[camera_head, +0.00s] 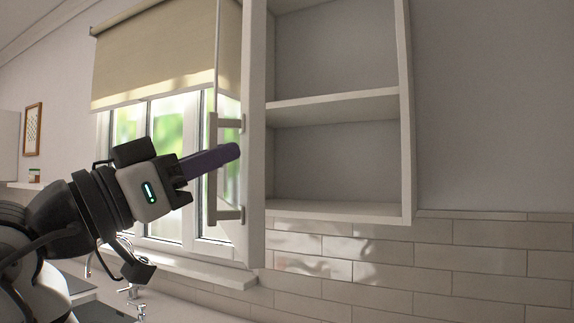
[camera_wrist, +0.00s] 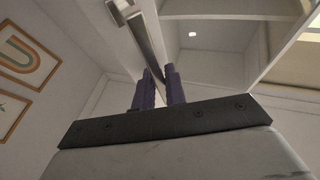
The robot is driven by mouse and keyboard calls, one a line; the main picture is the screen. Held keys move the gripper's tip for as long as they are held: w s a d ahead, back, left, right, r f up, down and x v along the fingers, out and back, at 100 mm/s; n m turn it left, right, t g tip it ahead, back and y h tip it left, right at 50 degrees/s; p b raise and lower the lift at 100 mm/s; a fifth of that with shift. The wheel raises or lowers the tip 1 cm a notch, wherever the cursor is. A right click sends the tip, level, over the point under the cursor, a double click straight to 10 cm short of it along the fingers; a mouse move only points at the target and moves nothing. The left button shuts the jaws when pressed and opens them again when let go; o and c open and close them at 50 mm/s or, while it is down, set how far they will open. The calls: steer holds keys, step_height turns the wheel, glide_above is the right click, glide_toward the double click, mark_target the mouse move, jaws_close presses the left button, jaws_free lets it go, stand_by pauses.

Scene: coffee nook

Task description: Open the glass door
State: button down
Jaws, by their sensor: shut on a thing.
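The glass door (camera_head: 255,130) of the white wall cabinet (camera_head: 408,120) stands swung out at the cabinet's left side, seen nearly edge-on in the head view. The cabinet's front is exposed, with bare shelves inside. The door's vertical bar handle (camera_head: 212,205) is on its left face. My gripper (camera_head: 228,153) reaches in from the left, its dark purple fingers shut on the handle about mid-height. In the wrist view, the handle bar (camera_wrist: 150,50) runs down between the two fingers (camera_wrist: 159,82). The fingers hide the gripped part of the handle.
A window with a beige blind (camera_head: 155,55) is behind my gripper, above a sill and counter with a tap (camera_head: 132,292). White tiles (camera_head: 400,262) line the wall below the cabinet. Framed pictures (camera_wrist: 28,55) hang at the left of the wrist view.

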steer(key=w+a+g+h+p, duration=0.1)
steer(key=w+a+p, duration=0.1)
steer(key=a, duration=1.3)
steer(key=w+a+m+g+p, duration=0.1)
steer(key=a+p, duration=0.2)
steer(key=a, duration=1.3)
steer(key=shift+w+h, duration=0.35)
steer(key=shift+h, duration=0.05)
steer(key=shift+r, duration=0.1)
steer(key=c, duration=1.5)
jaws_free()
